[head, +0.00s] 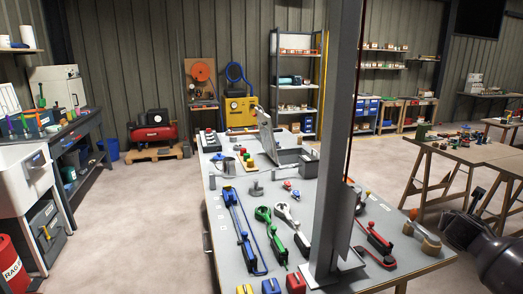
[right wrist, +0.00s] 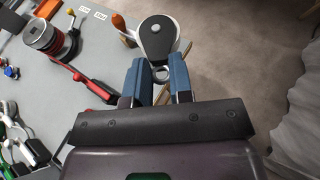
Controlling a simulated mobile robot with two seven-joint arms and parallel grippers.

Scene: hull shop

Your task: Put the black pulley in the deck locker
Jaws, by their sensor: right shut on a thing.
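The black pulley (right wrist: 156,40) has a teardrop cheek, a silver rim and a small metal eye. My right gripper (right wrist: 161,76) is shut on its eye end, between two blue fingers. In the head view my right gripper (head: 473,208) is at the right, off the right edge of the grey bench; the pulley is too small and dark there to make out surely. A grey box with its lid raised (head: 290,156), which looks like the deck locker, stands toward the back of the bench. Its inside is mostly hidden. My left gripper is not in view.
A grey post (head: 335,130) rises from the bench (head: 222,220) between my right gripper and the box. Blue, green, white and red tackles lie around it. A winch with a red drum (right wrist: 45,38) sits near the bench edge. A wooden table (head: 470,150) stands at right.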

